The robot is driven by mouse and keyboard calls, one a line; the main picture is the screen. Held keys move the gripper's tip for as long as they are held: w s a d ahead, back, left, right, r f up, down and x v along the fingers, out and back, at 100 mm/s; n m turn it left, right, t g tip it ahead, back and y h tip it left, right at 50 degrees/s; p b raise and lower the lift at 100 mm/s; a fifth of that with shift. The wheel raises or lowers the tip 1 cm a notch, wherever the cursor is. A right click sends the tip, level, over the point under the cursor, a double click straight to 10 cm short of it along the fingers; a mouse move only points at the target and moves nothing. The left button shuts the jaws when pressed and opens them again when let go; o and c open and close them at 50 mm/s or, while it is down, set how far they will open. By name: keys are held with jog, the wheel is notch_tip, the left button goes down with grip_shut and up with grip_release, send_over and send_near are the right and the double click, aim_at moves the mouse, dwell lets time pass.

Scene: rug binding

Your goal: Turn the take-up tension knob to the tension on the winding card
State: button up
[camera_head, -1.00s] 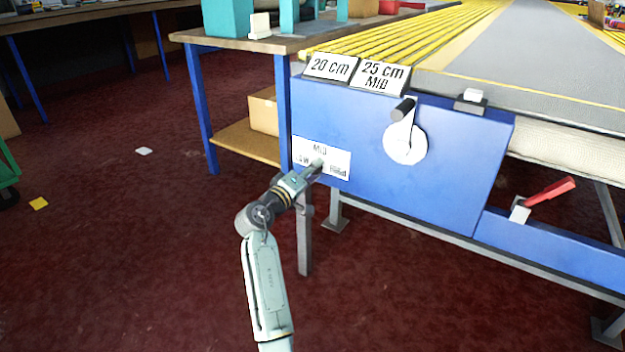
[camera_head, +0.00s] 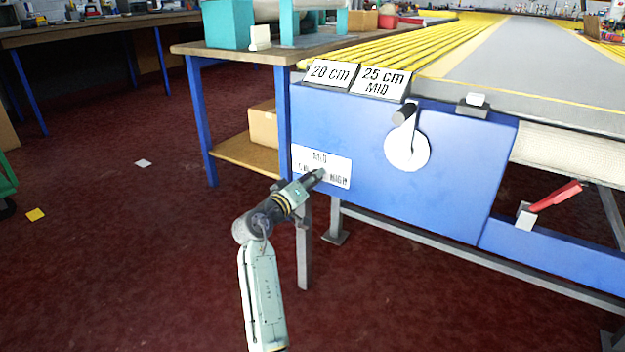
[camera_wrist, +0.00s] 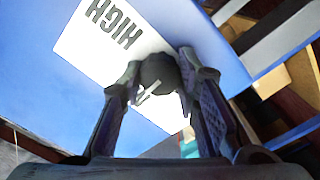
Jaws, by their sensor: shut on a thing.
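The tension knob (camera_wrist: 158,72) is small, dark and round with a white pointer line, in front of a white label plate (camera_head: 340,166) on a blue panel. The plate reads MID at the top and HIGH at the right; a left word is partly hidden. My gripper (camera_wrist: 160,75) is shut on the knob, one finger on each side. In the head view my gripper (camera_head: 317,177) covers the knob. The pointer slants toward partly hidden lettering in the wrist view; I cannot tell which word. A card (camera_head: 384,82) on the panel's top reads 25 cm MID.
A card (camera_head: 330,73) reading 20 cm stands left of the other. A white crank disc (camera_head: 407,153) with a black handle is right of the plate. A red lever (camera_head: 556,196) is farther right. A wooden table (camera_head: 236,50) with blue legs stands close on the left.

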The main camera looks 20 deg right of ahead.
aim_at(320, 139)
jog(key=o, duration=1.2)
jog(key=shift+c, duration=0.2)
notch_tip(320, 139, up, 9)
jog(key=shift+s+f, duration=0.1)
jog(key=shift+f, duration=0.05)
jog(key=shift+r, duration=0.7)
